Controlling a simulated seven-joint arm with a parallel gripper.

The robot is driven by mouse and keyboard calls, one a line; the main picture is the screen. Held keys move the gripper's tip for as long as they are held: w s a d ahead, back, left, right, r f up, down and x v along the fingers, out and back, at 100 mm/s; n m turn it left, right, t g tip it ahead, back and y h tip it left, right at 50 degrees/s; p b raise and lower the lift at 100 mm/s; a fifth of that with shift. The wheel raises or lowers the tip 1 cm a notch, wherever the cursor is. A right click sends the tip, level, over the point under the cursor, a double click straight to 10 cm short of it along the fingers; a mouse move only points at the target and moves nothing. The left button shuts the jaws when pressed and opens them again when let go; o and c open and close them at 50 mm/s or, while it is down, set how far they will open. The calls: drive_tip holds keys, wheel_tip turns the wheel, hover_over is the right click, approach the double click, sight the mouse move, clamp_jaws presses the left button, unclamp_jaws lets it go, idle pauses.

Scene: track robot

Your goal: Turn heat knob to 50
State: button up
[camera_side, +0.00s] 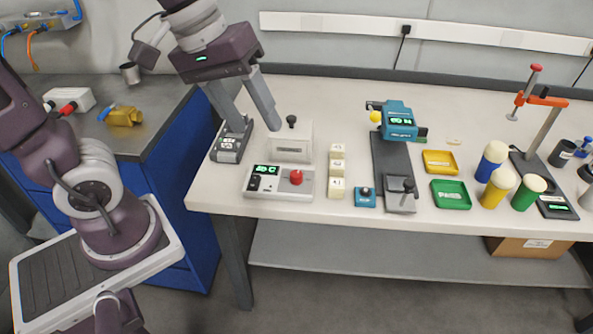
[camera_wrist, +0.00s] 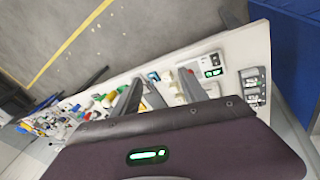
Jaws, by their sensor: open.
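My gripper (camera_side: 256,126) is open and empty above the left end of the bench; its spread fingers also show in the wrist view (camera_wrist: 160,77). A grey control panel (camera_side: 231,143) with small dark controls stands near the bench's left edge, beside the left finger. No heat label or value of 50 is readable, so I cannot tell which control is the heat knob. A white box (camera_side: 291,142) with a black knob on top (camera_side: 291,121) stands right of the fingers.
A console (camera_side: 279,183) with a green display and red knob (camera_side: 296,177) lies in front. White blocks (camera_side: 337,168), a small blue box (camera_side: 365,198) and a blue-headed machine (camera_side: 398,122) stand to the right. Yellow (camera_side: 440,162) and green (camera_side: 451,195) trays lie beyond.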

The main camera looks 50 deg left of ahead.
drive_tip(key=w+a+f+n+g, duration=0.2)
drive_tip(key=w+a+f+n, duration=0.1)
drive_tip(key=w+f+n, duration=0.6)
drive_tip(key=n+g+y, duration=0.1)
drive_tip(key=n+y, duration=0.1)
drive_tip(key=n, duration=0.3)
hover_over(297, 174)
wheel_tip(297, 174, down, 11)
drive_tip(key=shift+s+r, duration=0.1)
drive_tip(key=shift+s, duration=0.05)
wheel_tip(297, 174, down, 7)
drive_tip(key=shift+f, duration=0.1)
clamp_jaws()
